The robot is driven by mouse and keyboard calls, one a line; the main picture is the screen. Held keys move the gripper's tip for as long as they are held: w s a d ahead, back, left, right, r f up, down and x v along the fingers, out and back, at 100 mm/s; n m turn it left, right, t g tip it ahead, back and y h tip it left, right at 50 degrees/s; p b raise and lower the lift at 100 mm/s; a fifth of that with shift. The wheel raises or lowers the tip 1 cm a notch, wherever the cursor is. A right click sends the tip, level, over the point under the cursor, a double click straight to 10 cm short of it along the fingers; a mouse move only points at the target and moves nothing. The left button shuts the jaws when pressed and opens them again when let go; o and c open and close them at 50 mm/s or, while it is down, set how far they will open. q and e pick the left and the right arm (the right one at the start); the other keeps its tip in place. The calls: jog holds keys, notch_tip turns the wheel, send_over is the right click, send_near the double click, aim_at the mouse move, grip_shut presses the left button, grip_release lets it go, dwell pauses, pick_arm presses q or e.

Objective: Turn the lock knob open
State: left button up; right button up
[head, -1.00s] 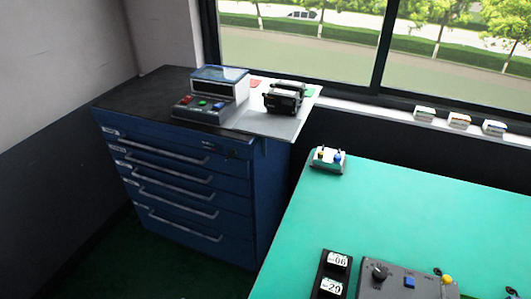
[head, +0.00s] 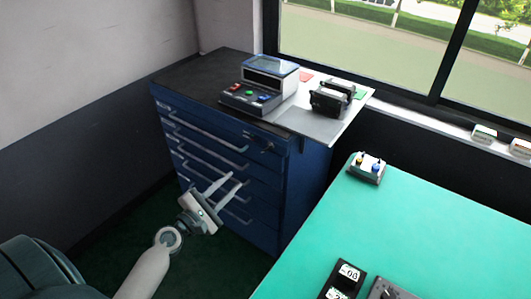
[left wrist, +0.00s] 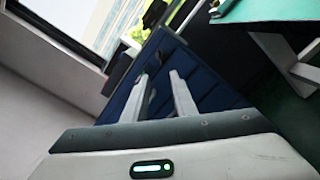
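The blue drawer cabinet (head: 305,195) stands below the window. A small dark fitting (head: 264,145), which looks like the lock knob, sits at the right of its top drawer front; its turn position is too small to tell. My left gripper (head: 235,179) is in front of the drawers, below and left of that fitting in the picture, with its two fingers apart and nothing between them. In the left wrist view the fingers (left wrist: 160,78) point at the blue cabinet front (left wrist: 212,92). My right gripper is not in view.
Several drawer handles (head: 210,136) stick out near my left gripper. A device with coloured buttons (head: 250,97) and a black device (head: 331,98) stand on the cabinet top. The green table (head: 430,230) is at the right, with a small switch box (head: 367,170) on its corner.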

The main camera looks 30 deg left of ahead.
pick_arm(q)
jog(key=shift+w, duration=0.1)
jog(key=p, duration=0.2)
send_near(265, 151)
jog(key=w, duration=0.6)
jog(key=w+d, duration=0.1)
jog(key=w, duration=0.2)
jog(key=shift+f, duration=0.1)
grip_shut()
